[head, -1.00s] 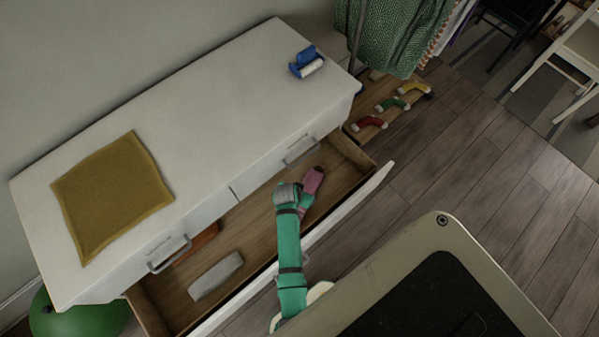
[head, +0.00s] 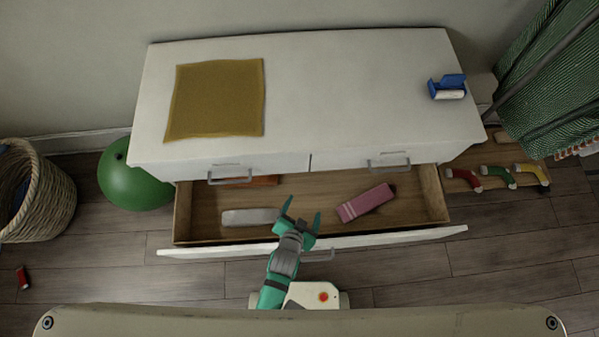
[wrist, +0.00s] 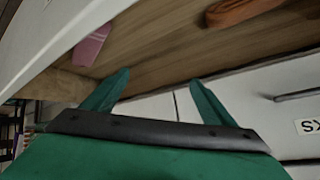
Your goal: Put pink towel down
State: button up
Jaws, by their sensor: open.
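The pink towel (head: 366,202) lies folded inside the open lower drawer (head: 410,205), right of its middle. It also shows in the wrist view (wrist: 92,44) at the upper left, apart from the fingers. My gripper (head: 301,212) is open and empty over the front part of the drawer, left of the towel and not touching it. In the wrist view its two green fingers (wrist: 158,98) are spread with nothing between them.
A grey folded towel (head: 249,217) and an orange one (head: 250,181) lie in the drawer's left part. The white dresser top (head: 350,90) carries a yellow cloth (head: 216,98) and a blue lint roller (head: 448,87). A green ball (head: 135,182) and wicker basket (head: 45,195) stand left.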

jog(key=s+r+n+t+y, duration=0.1)
jog(key=s+r, duration=0.3)
jog(key=r, duration=0.4)
jog(key=s+r+n+t, duration=0.3)
jog(key=s+r, duration=0.2)
jog(key=r, duration=0.4)
jog(key=s+a+r+n+t+y, duration=0.1)
jog(key=s+r+n+t, duration=0.1)
jog(key=r, duration=0.6)
jog(key=shift+s+r+n+y, duration=0.25)
jog(key=shift+s+n, duration=0.35)
jog(key=shift+s, duration=0.65)
jog(key=shift+w+a+f, duration=0.1)
